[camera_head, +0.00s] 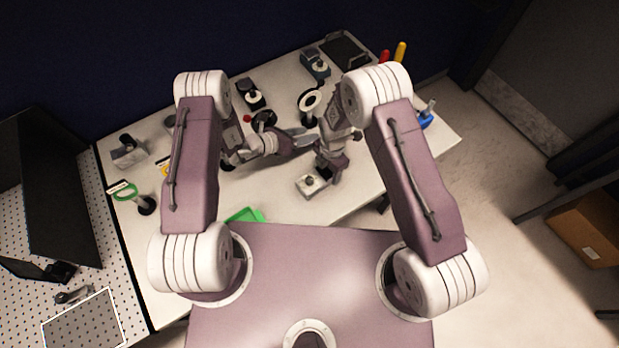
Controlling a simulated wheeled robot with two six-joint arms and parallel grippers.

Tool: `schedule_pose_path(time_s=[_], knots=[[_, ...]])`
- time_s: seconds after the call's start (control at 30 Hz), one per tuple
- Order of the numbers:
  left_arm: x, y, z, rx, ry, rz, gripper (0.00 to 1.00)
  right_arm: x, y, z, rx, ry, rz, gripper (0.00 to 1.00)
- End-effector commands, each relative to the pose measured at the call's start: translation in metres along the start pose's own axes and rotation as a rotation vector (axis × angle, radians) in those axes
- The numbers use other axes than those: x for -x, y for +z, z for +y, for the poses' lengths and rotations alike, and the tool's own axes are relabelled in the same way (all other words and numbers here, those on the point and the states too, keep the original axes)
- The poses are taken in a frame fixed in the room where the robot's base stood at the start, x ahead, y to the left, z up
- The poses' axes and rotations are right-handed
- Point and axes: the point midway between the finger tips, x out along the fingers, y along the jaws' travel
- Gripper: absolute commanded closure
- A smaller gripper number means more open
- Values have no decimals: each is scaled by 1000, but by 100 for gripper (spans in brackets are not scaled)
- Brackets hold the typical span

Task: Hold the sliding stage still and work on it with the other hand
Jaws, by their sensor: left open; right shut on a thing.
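A small pale block with a dark round top part (311,188), which looks like the sliding stage, sits near the front edge of the white table. My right gripper (325,176) points down at it and is shut, seemingly on its upper part; the fingers hide the contact. My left gripper (308,139) reaches in from the left, above and behind the block. It is open and apart from the block, close beside my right wrist. The exact gap between its fingers is too small to make out.
Small devices with round knobs stand at the back (253,95), the back right (317,66) and the left (128,151). A ring-headed stand (311,101) is behind my grippers. A green tray (246,215) lies at the front edge.

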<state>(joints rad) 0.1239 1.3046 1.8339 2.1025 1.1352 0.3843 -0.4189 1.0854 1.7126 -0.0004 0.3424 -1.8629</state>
Motion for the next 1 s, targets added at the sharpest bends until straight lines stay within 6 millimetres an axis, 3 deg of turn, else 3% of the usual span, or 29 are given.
schedule_pose_path(time_s=[0.13,0.3,0.5,0.67,1.0], knots=[[25,-28,-12,-239,-282,-129,54,0,0,0,0,-1,0,100],[73,-72,-37,-421,-549,-240,54,0,0,0,0,0,0,100],[107,-101,-52,-497,-694,-294,54,0,0,0,0,0,0,100],[108,-104,-56,-503,-711,-297,54,0,0,0,0,0,0,100],[66,-98,-95,-503,-713,-295,54,0,0,0,0,0,0,100]])
